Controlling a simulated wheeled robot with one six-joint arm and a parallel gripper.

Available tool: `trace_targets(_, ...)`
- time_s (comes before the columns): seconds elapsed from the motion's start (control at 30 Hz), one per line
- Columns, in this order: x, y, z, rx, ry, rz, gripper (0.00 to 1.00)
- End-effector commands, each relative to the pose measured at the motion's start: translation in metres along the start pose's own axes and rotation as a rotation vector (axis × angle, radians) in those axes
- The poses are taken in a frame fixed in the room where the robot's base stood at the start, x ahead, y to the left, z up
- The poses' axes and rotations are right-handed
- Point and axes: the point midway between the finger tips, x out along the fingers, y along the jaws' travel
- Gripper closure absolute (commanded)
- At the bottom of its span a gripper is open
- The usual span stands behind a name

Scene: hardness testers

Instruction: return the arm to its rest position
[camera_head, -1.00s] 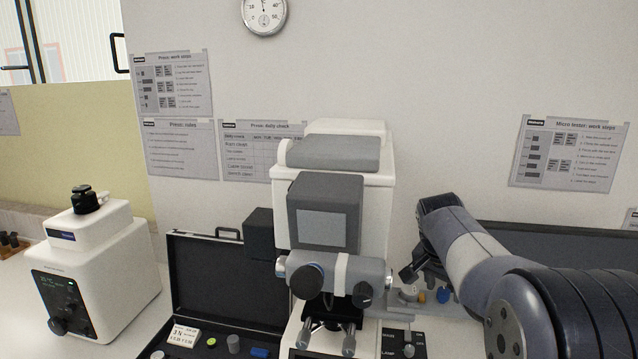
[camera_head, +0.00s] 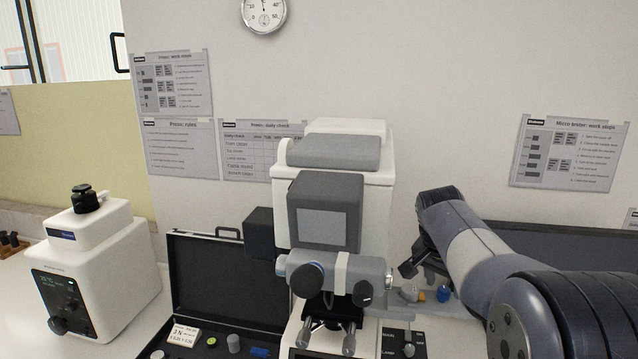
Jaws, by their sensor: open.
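My arm reaches in from the lower right, with its wrist raised in front of the wall, right of the white hardness tester (camera_head: 378,215). My gripper (camera_head: 412,270) hangs below the wrist, with its dark fingers pointing down and to the left. It is open, and no object shows between the fingers. It appears close to the tester's right-hand knob in the picture, but I cannot tell the distance in depth. Part of the gripper is hard to make out against the dark background.
An open black case (camera_head: 225,290) with small parts lies left of the tester. A smaller white instrument (camera_head: 105,265) stands farther left. A blue item (camera_head: 444,294) and an orange item (camera_head: 422,296) sit below my wrist. A dark panel (camera_head: 560,250) stands behind my arm.

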Motion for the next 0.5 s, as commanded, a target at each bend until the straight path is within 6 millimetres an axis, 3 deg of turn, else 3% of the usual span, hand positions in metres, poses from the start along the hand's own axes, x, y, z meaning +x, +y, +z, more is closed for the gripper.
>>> trace_targets(0.07,0.0164,0.0006,0.0003,-0.001,-0.004,0.003,0.54)
trace_targets(0.5,0.0159,0.0022,-0.0003,-0.257,0.000,-0.106,0.54)
